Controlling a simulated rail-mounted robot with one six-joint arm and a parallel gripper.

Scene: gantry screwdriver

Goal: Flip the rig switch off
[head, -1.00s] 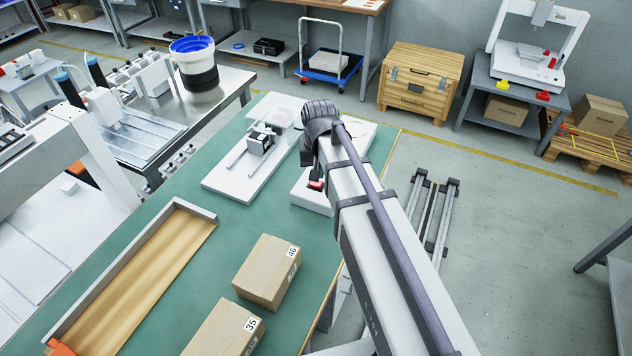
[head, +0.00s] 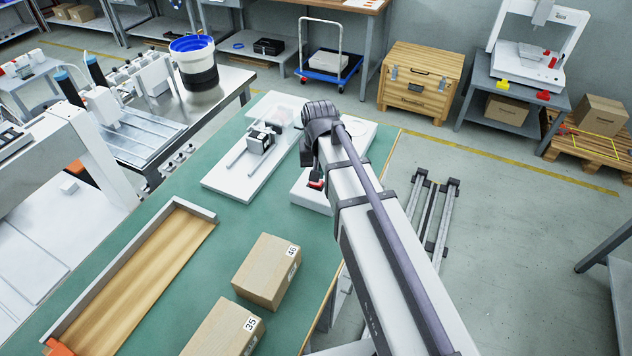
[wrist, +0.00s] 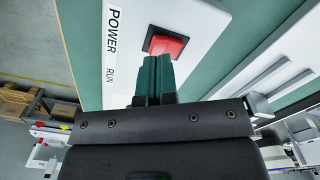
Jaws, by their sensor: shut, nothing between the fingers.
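The rig switch (wrist: 168,44) is a red rocker in a dark frame on a white panel (wrist: 205,25), seen in the wrist view. A label reading POWER and RUN sits to its left. My gripper (wrist: 156,62) is shut, its two green fingertips together and empty. The tips are right at the lower edge of the red rocker and overlap it in view; I cannot tell whether they touch. In the head view the red switch (head: 316,184) is a small patch beside my wrist, on the white rig panel (head: 308,200), mostly hidden by my arm.
A white plate with rails and a small block (head: 260,142) lies left of the switch panel on the green table (head: 200,262). Two cardboard boxes (head: 266,272) and a wooden-floored tray (head: 128,290) are nearer the front. Green surface between them is clear.

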